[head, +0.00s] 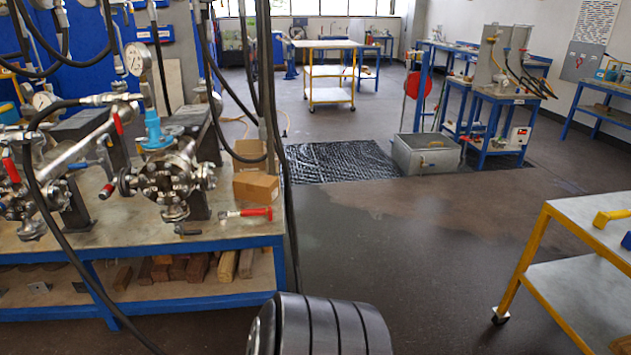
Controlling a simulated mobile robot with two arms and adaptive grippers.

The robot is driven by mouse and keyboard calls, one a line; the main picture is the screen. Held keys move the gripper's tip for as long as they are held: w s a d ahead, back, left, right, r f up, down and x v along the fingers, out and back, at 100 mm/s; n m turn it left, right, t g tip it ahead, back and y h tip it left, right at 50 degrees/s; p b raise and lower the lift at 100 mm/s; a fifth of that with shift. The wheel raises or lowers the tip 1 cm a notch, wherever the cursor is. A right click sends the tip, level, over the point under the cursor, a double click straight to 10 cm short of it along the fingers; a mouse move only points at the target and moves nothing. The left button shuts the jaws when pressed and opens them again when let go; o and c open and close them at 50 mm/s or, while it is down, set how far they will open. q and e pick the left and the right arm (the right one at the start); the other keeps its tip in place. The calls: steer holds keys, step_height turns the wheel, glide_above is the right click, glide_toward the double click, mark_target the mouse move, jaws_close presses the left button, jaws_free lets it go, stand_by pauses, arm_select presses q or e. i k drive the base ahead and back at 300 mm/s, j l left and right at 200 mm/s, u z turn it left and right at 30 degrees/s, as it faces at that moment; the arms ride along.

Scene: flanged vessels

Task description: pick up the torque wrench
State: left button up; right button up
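A short tool with a red handle and a pale metal end (245,213) lies on the blue-framed workbench (230,241), near its right front corner. It looks like the torque wrench, but it is too small for me to be sure. It lies in front of a cardboard box (255,188) and to the right of a flanged vessel assembly. Nothing covers it. Neither of my grippers is in view.
Flanged metal vessels (172,183) with gauges and black hoses crowd the bench's left part. Hoses hang past its right edge. A yellow-framed cart (545,240) stands at the right with yellow and blue items on top. Dark floor between is open, with a black mat (341,161) behind.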

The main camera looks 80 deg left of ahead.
mark_target(222, 215)
steer(key=i+u, duration=0.3)
steer(key=i, duration=0.15)
steer(key=i+l+u, duration=0.2)
steer(key=i+u, duration=0.15)
steer(key=i+j+u, duration=0.3)
steer(key=u, duration=0.15)
steer(key=i+j+u, duration=0.1)
steer(key=i+u, duration=0.8)
steer(key=i+l+u, duration=0.15)
steer(key=i+u, duration=0.35)
steer(key=i+l+u, duration=0.3)
steer(key=u, duration=0.15)
